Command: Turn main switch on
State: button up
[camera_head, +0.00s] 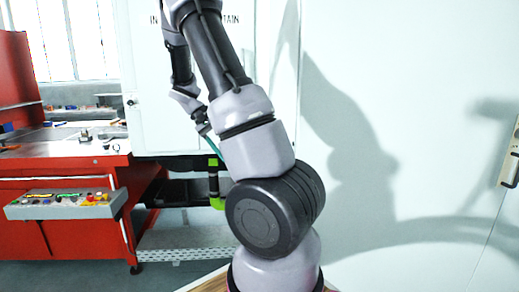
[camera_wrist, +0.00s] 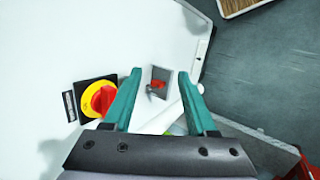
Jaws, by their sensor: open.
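In the wrist view, a red rotary switch (camera_wrist: 104,98) on a yellow disc and black square plate is mounted on a white panel (camera_wrist: 120,35). It lies left of my gripper (camera_wrist: 160,74), partly covered by the left teal finger. The fingers are apart and empty. Between the fingertips, further off, is a small grey plate with a red handle (camera_wrist: 157,85). I cannot tell its exact distance. In the head view, a teal part of my gripper (camera_head: 213,147) shows behind my arm; the rest is hidden, and so is the switch.
A white cabinet (camera_head: 146,110) with partly hidden lettering stands behind my arm. A red machine (camera_head: 75,240) with a grey button panel (camera_head: 62,204) is at the left. A wide white wall (camera_head: 420,90) is at the right. Grey floor (camera_wrist: 265,65) shows in the wrist view.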

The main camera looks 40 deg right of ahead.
jog(key=w+d+f+g+h, duration=0.45)
jog(key=w+d+h, duration=0.3)
jog(key=h, duration=0.25)
jog(key=r+x, duration=0.1)
jog(key=x, duration=0.8)
jog(key=shift+d, duration=0.45)
jog(key=shift+r, duration=0.1)
grip_shut()
